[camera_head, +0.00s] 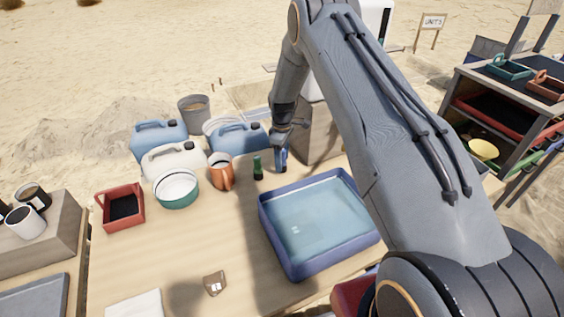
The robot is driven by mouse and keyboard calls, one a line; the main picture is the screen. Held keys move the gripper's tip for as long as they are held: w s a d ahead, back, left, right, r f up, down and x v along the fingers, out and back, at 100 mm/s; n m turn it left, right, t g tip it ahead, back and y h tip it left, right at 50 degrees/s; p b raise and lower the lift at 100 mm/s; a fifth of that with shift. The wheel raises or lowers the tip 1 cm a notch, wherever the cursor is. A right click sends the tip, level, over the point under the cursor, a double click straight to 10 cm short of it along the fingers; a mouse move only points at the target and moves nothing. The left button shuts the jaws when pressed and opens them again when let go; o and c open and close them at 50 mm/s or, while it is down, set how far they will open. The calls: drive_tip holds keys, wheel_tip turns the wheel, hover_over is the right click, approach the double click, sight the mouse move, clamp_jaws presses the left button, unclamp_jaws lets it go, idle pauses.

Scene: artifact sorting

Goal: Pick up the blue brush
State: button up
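A small upright blue object, which looks like the blue brush (281,160), stands near the back edge of the wooden table, behind the blue tray. My gripper (282,148) points down right at it and covers its upper part. The fingers are small and dark here, so I cannot tell whether they are open or closed on it. A short dark green upright object (258,168) stands just left of the blue one, apart from it.
A blue tray (265,228) lies in front of my gripper. An orange mug (221,172), a green-white bowl (176,190) and a red crate (107,218) stand left. Jugs (238,138) are behind. A brown shard (214,283) lies in front; the table's middle is clear.

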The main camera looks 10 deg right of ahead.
drive_tip(key=c, duration=1)
